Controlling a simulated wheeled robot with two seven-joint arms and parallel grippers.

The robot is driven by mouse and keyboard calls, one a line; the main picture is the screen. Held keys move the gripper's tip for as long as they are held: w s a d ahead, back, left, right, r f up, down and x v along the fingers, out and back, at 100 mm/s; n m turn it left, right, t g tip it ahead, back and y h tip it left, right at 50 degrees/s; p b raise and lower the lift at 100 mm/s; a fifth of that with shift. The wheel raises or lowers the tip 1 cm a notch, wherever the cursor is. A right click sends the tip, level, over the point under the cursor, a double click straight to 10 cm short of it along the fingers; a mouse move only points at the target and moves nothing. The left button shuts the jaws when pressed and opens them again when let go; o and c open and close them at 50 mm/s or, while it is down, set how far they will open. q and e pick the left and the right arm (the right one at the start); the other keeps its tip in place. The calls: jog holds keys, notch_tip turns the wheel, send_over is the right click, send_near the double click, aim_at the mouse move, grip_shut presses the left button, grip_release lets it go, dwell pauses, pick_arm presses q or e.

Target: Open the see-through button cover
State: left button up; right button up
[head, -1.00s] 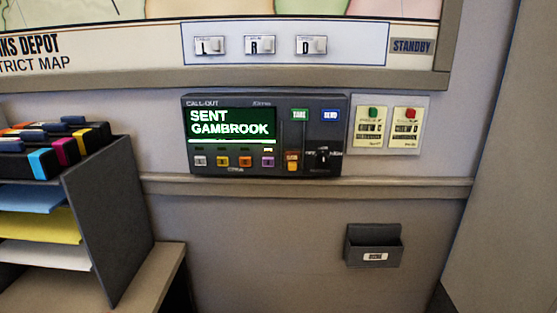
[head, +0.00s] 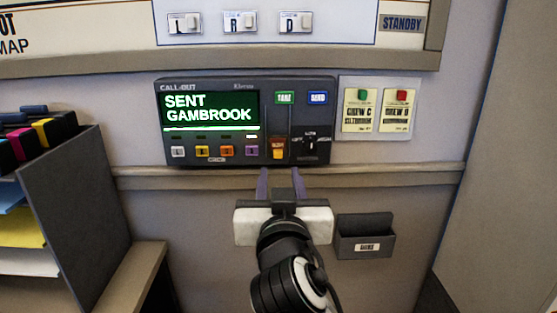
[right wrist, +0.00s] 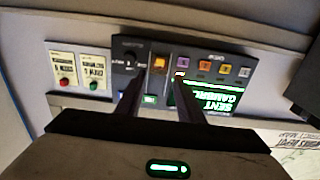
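The call-out panel (head: 248,122) is a dark box on the wall with a green display reading "SENT GAMBROOK". An orange-yellow button (head: 278,148) sits low on it, left of a black knob. The see-through cover is hard to make out there; I cannot tell its position. The button also shows in the right wrist view (right wrist: 160,63), where the panel appears upside down. My right gripper (head: 281,178) is open and empty, its fingers pointing up just below the button. In the right wrist view the gripper's fingers (right wrist: 159,92) stand apart, either side of the button's line. My left gripper is out of view.
A ledge (head: 400,175) runs under the panel. A small dark holder (head: 364,240) hangs right of my gripper. Two crew cards (head: 380,108) are right of the panel. A dark shelf unit (head: 75,215) stands left. Switches (head: 240,22) line the board above.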

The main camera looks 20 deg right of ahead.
aim_at(279, 154)
jog(key=x, duration=0.9)
jog(key=shift+w+d+f+p, duration=0.1)
jog(key=shift+w+p, duration=0.2)
grip_shut()
